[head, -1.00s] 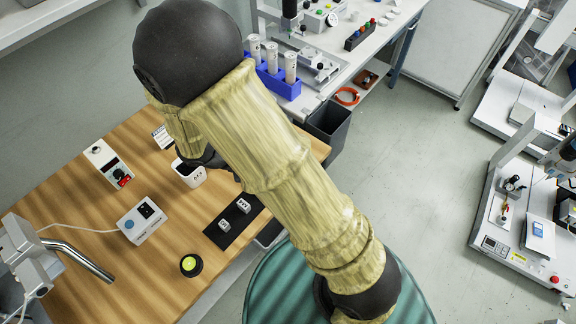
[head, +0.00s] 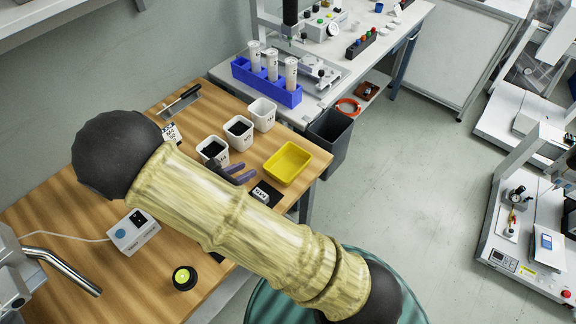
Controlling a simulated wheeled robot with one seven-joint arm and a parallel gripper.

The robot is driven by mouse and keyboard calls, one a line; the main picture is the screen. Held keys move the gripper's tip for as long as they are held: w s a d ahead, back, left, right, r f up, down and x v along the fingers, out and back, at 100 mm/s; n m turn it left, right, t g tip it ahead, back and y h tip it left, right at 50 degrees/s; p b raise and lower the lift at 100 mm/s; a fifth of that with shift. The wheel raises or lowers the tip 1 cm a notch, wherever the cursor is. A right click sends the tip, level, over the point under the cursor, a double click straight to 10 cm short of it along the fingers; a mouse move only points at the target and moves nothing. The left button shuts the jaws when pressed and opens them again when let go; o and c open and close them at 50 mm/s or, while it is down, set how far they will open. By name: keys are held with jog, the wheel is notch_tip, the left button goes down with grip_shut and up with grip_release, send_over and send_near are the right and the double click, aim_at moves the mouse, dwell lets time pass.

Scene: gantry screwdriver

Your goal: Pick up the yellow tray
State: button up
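The yellow tray (head: 288,163) is a small, shallow, open tray near the right edge of the wooden table, and it looks empty. My arm crosses the view in front of the table. Only the tip of my gripper (head: 240,174) shows past the arm, as greyish-purple fingers left of the tray and apart from it. The rest of the gripper is hidden by the arm, so its opening is unclear.
White cups (head: 212,151) stand in a row left of the tray. A black labelled block (head: 266,194) lies just in front of it. A blue rack (head: 266,84) with white tubes stands behind. A dark bin (head: 330,140) is beyond the table's right edge.

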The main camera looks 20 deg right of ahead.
send_near(276, 155)
jog(key=x, duration=0.5)
jog(key=shift+a+f, duration=0.1)
jog(key=shift+w, duration=0.1)
jog(key=x, duration=0.5)
jog(key=shift+f, duration=0.2)
grip_shut()
